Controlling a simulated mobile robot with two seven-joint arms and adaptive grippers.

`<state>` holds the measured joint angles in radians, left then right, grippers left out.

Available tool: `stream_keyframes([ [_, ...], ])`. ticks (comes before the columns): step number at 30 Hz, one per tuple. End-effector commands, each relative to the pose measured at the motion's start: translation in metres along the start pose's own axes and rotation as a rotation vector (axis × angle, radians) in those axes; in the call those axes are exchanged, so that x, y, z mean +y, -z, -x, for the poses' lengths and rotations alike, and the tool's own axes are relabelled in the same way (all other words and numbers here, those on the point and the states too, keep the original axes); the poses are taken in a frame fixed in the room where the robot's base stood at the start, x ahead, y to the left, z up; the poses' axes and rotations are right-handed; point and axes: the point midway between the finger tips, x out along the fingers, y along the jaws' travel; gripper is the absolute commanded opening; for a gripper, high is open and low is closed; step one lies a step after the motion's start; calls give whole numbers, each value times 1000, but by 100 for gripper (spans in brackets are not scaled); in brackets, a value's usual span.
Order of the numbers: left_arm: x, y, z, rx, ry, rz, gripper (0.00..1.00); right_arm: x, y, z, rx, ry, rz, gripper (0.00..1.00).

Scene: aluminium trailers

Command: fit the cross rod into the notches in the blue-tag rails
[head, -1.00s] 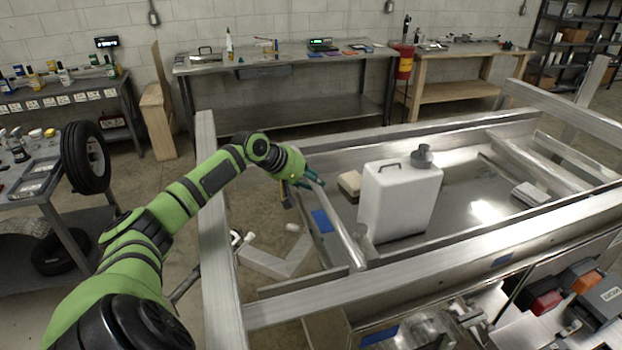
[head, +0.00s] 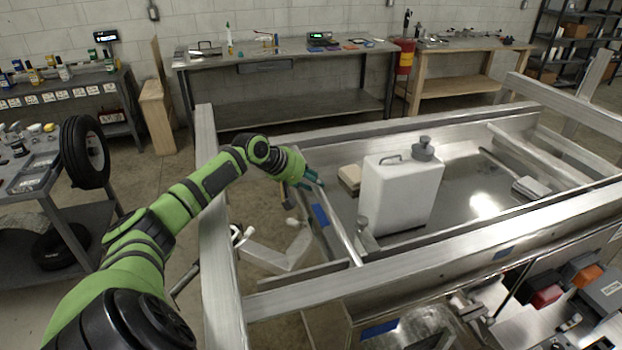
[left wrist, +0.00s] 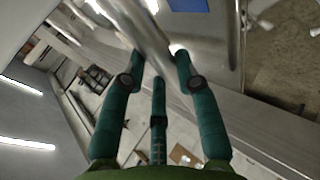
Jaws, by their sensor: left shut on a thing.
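The shiny metal cross rod (head: 345,228) slants inside the left end of the trailer frame. My left gripper (head: 314,182) is shut on its far part, and the rod's near end reaches toward the near rail (head: 430,262). In the left wrist view the rod (left wrist: 147,32) passes between the green fingers of the gripper (left wrist: 160,70). My right gripper is out of view.
A white canister (head: 400,195) stands on the trailer floor just right of the rod, with a tan block (head: 350,178) behind it. A tyre (head: 84,152) stands at the left. Workbenches (head: 280,62) line the back wall. The trailer floor right of the canister is largely clear.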

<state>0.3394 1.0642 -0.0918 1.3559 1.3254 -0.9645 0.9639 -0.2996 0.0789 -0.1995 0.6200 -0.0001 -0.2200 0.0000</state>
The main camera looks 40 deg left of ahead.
Motion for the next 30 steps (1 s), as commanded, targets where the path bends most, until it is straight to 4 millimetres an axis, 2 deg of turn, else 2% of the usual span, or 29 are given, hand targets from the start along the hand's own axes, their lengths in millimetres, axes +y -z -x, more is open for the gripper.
stream_keyframes([
  [21, -12, -2, -12, 1, -3, 1, 0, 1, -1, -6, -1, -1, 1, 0],
  [22, -12, -2, -12, 1, -3, 0, 35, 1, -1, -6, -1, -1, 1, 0],
  [24, -12, -2, -12, 1, -3, 0, 59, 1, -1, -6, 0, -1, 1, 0],
  [30, -12, -2, -12, 0, -1, 0, 59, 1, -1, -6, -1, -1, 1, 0],
])
